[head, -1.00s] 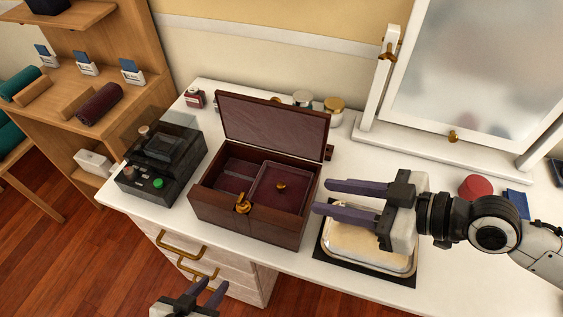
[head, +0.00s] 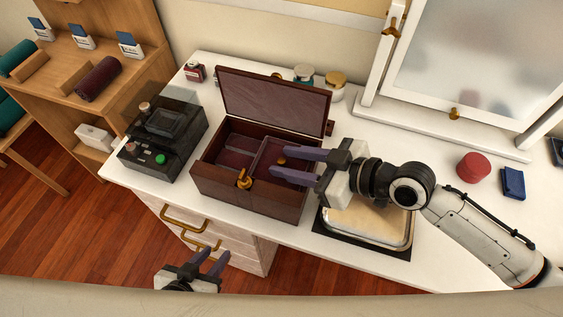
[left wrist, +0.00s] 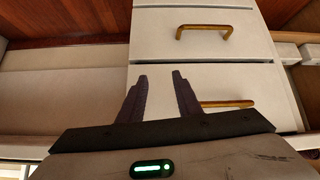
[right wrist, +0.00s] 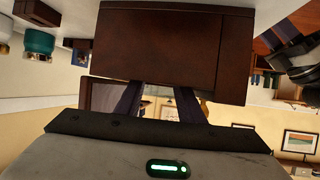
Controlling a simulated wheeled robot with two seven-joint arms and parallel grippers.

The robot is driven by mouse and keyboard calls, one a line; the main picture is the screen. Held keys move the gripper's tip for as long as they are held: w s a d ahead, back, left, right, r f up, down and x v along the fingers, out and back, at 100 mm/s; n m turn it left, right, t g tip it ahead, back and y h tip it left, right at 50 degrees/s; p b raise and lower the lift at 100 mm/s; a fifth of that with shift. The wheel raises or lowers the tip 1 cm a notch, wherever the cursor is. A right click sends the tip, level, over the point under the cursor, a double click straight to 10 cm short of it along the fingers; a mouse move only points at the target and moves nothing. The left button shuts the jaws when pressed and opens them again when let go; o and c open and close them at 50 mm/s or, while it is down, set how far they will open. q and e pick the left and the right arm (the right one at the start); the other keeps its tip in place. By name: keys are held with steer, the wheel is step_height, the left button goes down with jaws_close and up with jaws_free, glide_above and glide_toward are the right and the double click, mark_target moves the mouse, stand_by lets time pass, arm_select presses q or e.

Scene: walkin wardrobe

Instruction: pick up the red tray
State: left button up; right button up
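The red tray (head: 264,165) is a dark red inset with a small brass knob (head: 281,161), in the right part of an open dark wooden box (head: 250,199). My right gripper (head: 271,163) is open and empty, reaching in from the right over the tray. In the head view its two fingers lie on either side of the knob; I cannot tell whether they touch it. The right wrist view shows the box (right wrist: 165,45) partly hiding the fingertips. My left gripper (head: 218,260) is open and empty, low in front of the drawers (left wrist: 205,45).
The lid (head: 275,103) stands open behind. A black device (head: 160,145) is left of the box, and a shallow light tray (head: 370,225) on a dark mat is right of it. A mirror (head: 460,65), red round box (head: 473,167) and blue box (head: 513,183) stand further right.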

steer(key=shift+w+a+f, duration=0.1)
steer(key=shift+a, duration=0.05)
jaws_close()
